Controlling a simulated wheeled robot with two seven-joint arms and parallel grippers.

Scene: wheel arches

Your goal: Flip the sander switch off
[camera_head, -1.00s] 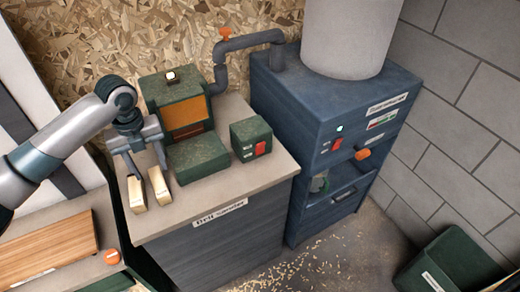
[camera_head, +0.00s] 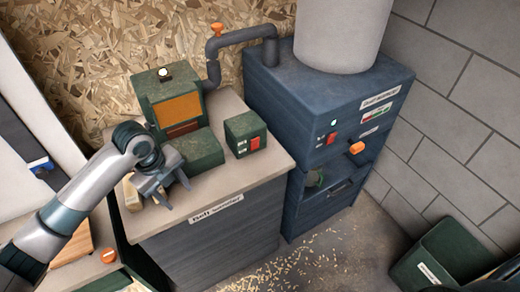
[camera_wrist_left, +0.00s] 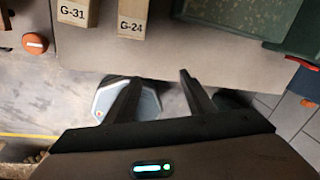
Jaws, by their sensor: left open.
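The green belt sander (camera_head: 205,150) stands on a grey bench labelled "Belt sander", with an orange-brown panel and a lit lamp (camera_head: 165,74) on top. To its right is a small green box (camera_head: 238,128) with a red switch (camera_head: 254,143) on its front. I cannot read the switch's position. My left gripper (camera_head: 175,191) is open and empty near the bench's front edge, left of the switch box and apart from it. The left wrist view shows its two spread fingers (camera_wrist_left: 158,80) with nothing between them. My right gripper is not in view.
Wooden blocks marked G-31 (camera_wrist_left: 73,12) and G-24 (camera_wrist_left: 131,20) lie on the bench by my left gripper. A blue dust extractor (camera_head: 300,100) with its own red switch (camera_head: 332,138) stands right of the bench. A grey pipe (camera_head: 240,37) runs behind the switch box.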

